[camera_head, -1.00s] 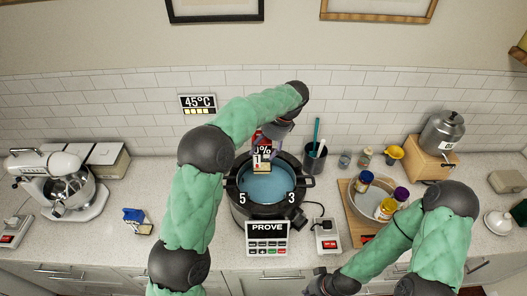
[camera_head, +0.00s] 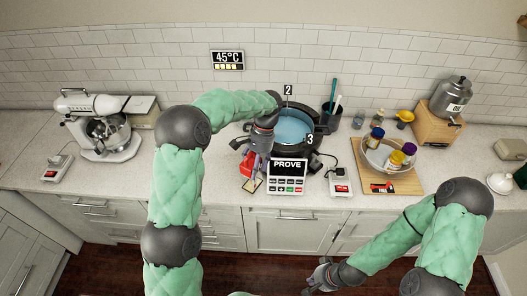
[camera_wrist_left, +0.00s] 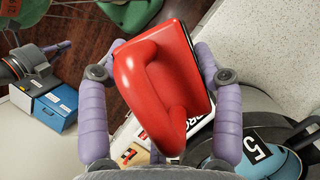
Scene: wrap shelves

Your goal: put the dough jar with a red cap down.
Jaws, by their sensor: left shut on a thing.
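The red cap (camera_head: 246,163) of the dough jar is in my left gripper (camera_head: 253,160), just left of the round proving pot. In the left wrist view, the red cap with its loop handle (camera_wrist_left: 165,90) fills the space between the two purple fingers, which are shut on it. The jar's body is mostly hidden under the cap. A small pale tag (camera_head: 250,185) shows below it, over the counter's front part. I cannot tell whether the jar touches the counter. My right gripper (camera_head: 320,276) is low, in front of the cabinets; its jaw opening is unclear.
The black pot (camera_head: 318,154) with blue inside and a PROVE panel (camera_head: 288,176) stands close to the jar's right. A mixer (camera_head: 105,125) is at the left. A bowl of jars (camera_head: 372,158) is at the right.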

